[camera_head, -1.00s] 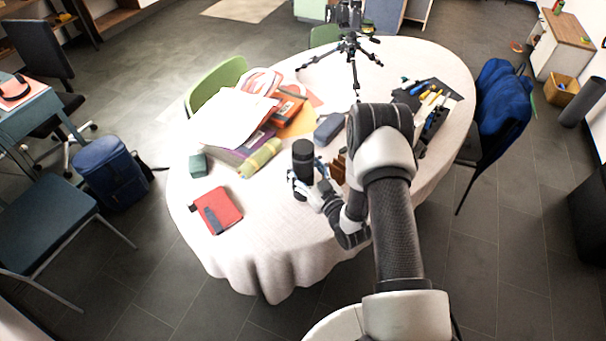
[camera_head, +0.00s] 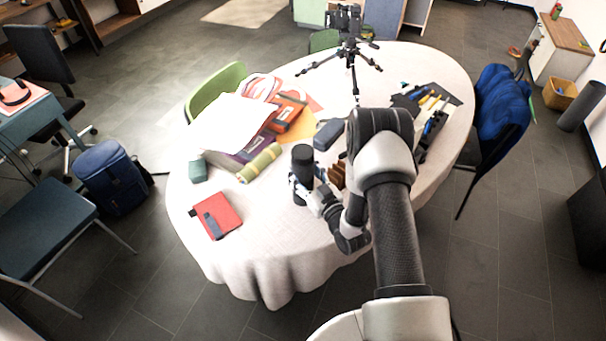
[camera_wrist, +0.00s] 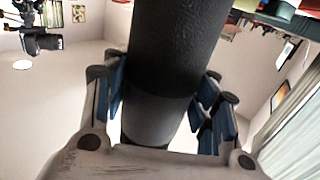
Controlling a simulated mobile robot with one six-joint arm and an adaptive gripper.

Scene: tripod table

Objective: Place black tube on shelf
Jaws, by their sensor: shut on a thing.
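The black tube (camera_head: 302,168) is a dark upright cylinder with a greyer lower part, near the front of the round table (camera_head: 262,230). My gripper (camera_head: 313,192) is at its right side. In the wrist view my gripper (camera_wrist: 160,110) has its blue-padded fingers on both sides of the tube (camera_wrist: 170,60), shut on its lower part. Whether the tube's base touches the tablecloth cannot be told, as my fingers partly cover it. Which piece of furniture is the shelf is unclear; a wooden shelf unit (camera_head: 108,18) stands at the far upper left.
A red notebook (camera_head: 217,213), a green roll (camera_head: 259,163), papers (camera_head: 232,120) and a dark case (camera_head: 328,134) lie around the tube. A tripod (camera_head: 350,60) stands at the back and a tool tray (camera_head: 436,105) at the right.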

